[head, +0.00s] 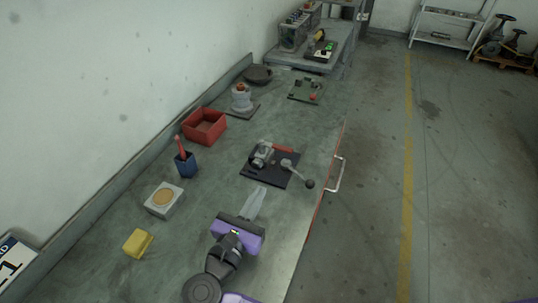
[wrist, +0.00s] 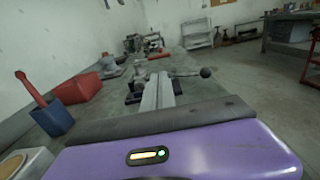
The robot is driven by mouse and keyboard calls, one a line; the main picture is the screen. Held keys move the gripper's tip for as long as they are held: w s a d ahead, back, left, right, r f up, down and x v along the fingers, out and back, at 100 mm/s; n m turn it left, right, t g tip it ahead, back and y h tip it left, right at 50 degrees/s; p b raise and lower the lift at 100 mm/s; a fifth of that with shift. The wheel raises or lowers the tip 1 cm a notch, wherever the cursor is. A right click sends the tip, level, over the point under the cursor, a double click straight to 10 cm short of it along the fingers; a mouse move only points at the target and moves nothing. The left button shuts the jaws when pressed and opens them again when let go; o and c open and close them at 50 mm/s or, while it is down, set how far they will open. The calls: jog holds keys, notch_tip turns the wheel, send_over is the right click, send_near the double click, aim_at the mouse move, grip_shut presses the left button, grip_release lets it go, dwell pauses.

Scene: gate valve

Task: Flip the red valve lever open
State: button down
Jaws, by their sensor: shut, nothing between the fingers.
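The red valve lever (head: 283,149) is a short red bar at the back right of the grey metal valve (head: 262,154), which is mounted on a dark base plate (head: 259,175) on the bench. A grey arm with a dark ball knob (head: 310,184) reaches out to the right of the plate. My gripper (head: 262,190) is shut and empty, a little in front of the plate and apart from it. In the wrist view the shut fingers (wrist: 158,88) point at the valve and hide part of it; the ball knob (wrist: 206,72) shows to their right.
On the left of the bench stand a red bin (head: 205,125), a blue cup (head: 186,166) with a red-handled tool, a pale block with a round tan top (head: 164,199) and a yellow block (head: 138,243). A bench handle (head: 338,174) sticks out at the right edge.

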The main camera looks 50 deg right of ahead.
aim_at(275, 146)
jog(key=p+x, duration=0.2)
jog(key=x, duration=1.2)
jog(key=shift+p, duration=0.3)
jog(key=shift+w+d+f, duration=0.1)
